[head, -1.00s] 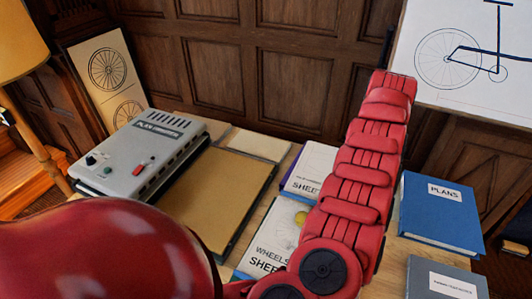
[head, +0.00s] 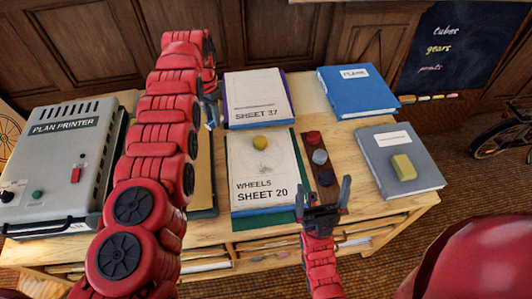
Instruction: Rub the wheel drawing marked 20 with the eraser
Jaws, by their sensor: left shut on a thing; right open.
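The wheel drawing (head: 262,183) is a white sheet marked "WHEELS SHEET 20", lying on a green board. A round yellow thing (head: 260,142) sits on its upper part. A pale yellow block (head: 403,167), which looks like an eraser, lies on a grey book at the right. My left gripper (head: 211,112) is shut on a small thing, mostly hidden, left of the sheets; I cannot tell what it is. My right gripper (head: 323,190) is open and empty, right of the sheet's lower edge and apart from the block.
A grey plan printer (head: 60,165) fills the left side. Sheet 37 (head: 257,98) lies behind sheet 20. A dark strip with coloured round pieces (head: 319,157) lies beside sheet 20.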

